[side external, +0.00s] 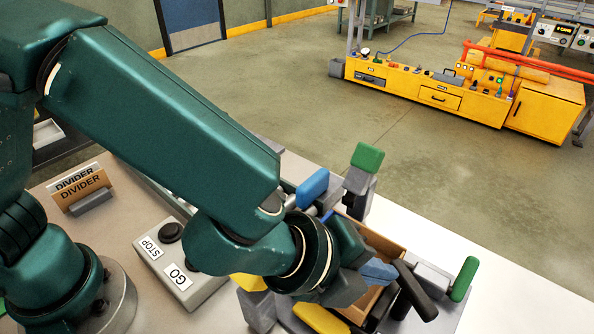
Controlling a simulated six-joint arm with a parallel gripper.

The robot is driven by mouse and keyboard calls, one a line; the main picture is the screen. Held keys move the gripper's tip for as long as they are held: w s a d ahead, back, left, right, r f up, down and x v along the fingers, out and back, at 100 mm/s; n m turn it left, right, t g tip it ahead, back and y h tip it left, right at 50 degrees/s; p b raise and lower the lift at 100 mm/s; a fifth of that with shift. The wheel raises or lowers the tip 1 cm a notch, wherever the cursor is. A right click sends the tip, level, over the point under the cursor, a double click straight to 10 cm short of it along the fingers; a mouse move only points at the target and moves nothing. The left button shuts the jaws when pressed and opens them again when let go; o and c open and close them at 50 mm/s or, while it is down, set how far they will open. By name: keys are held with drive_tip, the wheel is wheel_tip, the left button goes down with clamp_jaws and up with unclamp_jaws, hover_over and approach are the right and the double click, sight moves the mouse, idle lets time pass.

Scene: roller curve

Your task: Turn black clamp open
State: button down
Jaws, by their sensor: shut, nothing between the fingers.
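The black clamp (416,292) is at the lower right, beside a light wooden tray (380,243). Its thick black handle slants down to the right in the picture. A second dark part shows just left of the handle; I cannot tell if it belongs to the same clamp. My gripper (378,273) is shut and empty, just left of the black handle. I cannot tell whether it touches the handle. My wrist and gripper hide part of the tray and the clamp bases.
Green-handled clamps stand behind the tray (367,158) and at its right (464,279). A blue handle (312,188) and yellow handles (320,319) are close by. A STOP/GO button box (182,262) and DIVIDER signs (80,190) are at left. White table surface is free at right.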

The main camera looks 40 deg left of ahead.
drive_tip(key=shift+w+a, duration=0.1)
idle(0.3)
drive_tip(key=shift+m+g+h, duration=0.3)
drive_tip(key=shift+m+h, duration=0.2)
drive_tip(key=shift+m, duration=0.2)
